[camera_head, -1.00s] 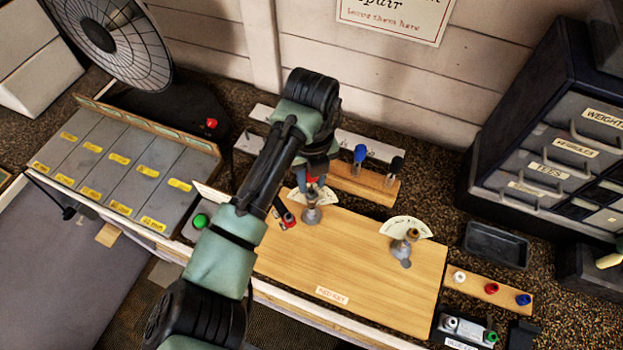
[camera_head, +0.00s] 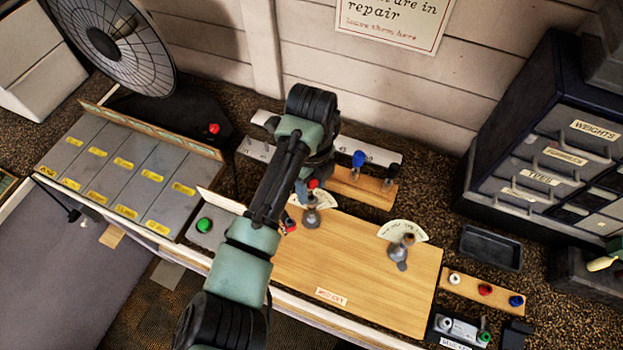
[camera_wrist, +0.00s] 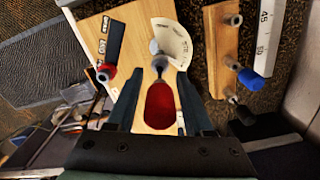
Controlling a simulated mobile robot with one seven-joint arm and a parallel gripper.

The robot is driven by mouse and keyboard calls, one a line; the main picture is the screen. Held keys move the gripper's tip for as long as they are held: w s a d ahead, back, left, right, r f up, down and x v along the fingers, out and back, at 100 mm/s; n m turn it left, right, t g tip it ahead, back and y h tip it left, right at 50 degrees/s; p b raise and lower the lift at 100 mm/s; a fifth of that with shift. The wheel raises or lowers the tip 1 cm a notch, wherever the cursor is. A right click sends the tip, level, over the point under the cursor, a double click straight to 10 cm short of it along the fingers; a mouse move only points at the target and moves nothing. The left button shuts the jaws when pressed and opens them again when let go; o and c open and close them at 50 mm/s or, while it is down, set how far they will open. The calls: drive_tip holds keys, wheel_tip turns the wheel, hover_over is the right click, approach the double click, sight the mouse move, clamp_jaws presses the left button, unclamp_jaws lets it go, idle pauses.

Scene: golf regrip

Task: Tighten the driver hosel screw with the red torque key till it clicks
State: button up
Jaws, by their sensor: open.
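The red torque key's handle (camera_wrist: 160,106) shows large in the wrist view, between the two fingers of my gripper (camera_wrist: 159,75). The fingers stand apart, one on each side, with visible gaps. The handle lines up with a grey hosel post (camera_wrist: 157,62) beside a white dial card (camera_wrist: 172,42). In the head view the red handle (camera_head: 313,184) is upright above the left post (camera_head: 311,216) on the wooden board (camera_head: 350,270). My arm hides most of the gripper there. Whether the key's tip sits in the screw is hidden.
A second post with a dial (camera_head: 399,248) stands on the board's right. Blue (camera_head: 358,159) and dark (camera_head: 392,172) keys stand in a wooden rack behind. A smaller red-ringed item (camera_wrist: 105,72) is left of the fingers. The board's middle is clear.

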drive_tip(key=n+p, duration=0.1)
drive_tip(key=n, duration=0.2)
drive_tip(key=shift+r+p, duration=0.15)
drive_tip(key=shift+p, duration=0.2)
drive_tip(key=n+p, duration=0.1)
drive_tip(key=n, duration=0.2)
drive_tip(key=shift+n+p, duration=0.75)
drive_tip(key=shift+n, duration=0.45)
drive_tip(key=n+p, duration=0.1)
drive_tip(key=n, duration=0.2)
drive_tip(key=shift+n, duration=0.3)
clamp_jaws()
